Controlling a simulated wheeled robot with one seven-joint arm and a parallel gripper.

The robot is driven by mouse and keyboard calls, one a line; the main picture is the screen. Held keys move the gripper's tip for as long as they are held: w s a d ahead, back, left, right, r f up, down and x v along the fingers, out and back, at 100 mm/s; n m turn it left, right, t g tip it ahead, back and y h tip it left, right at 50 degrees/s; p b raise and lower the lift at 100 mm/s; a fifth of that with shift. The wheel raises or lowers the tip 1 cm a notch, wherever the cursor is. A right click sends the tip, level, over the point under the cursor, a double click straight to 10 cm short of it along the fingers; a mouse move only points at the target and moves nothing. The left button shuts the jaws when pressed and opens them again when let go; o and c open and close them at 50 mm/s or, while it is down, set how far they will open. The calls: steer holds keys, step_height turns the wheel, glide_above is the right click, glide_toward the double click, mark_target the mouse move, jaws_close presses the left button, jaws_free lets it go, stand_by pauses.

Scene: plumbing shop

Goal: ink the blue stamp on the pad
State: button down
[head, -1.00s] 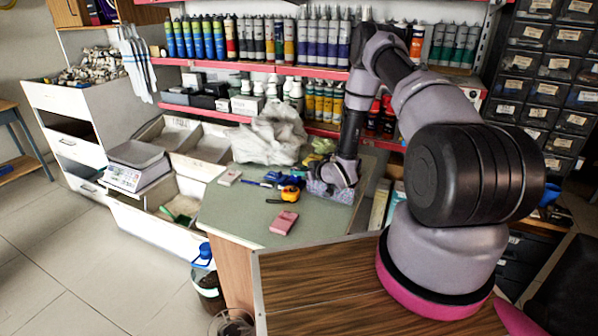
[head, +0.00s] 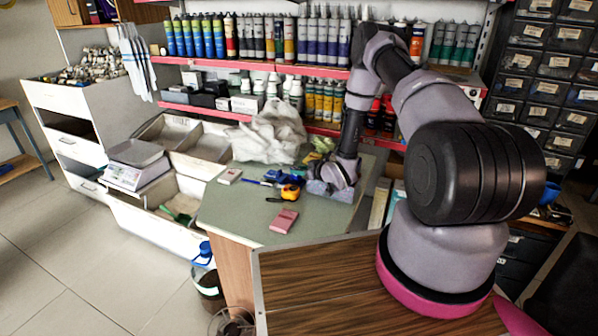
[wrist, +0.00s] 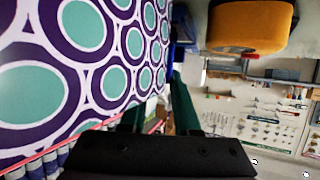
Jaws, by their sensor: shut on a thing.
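My gripper (wrist: 160,105) is low over the counter in the head view, beside a patterned purple, white and teal box (wrist: 60,75). In the wrist view its dark green fingers are close together, with a blue piece (wrist: 182,28) at their tips. I take this for the blue stamp; most of it is hidden. In the head view the arm hides the grip. A small blue thing (head: 272,176) lies left of the gripper, near the tape measure. A flat pink-red block (head: 284,221) lies at the counter's front; I cannot tell if it is the pad.
A yellow-orange tape measure (head: 290,192) lies just left of my gripper; it also shows close in the wrist view (wrist: 250,27). A small pale box (head: 229,177) sits at the counter's left edge. A white cloth bag (head: 270,135) stands behind. The counter's front left (head: 235,212) is clear.

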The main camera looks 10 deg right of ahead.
steer(key=shift+r, duration=2.95)
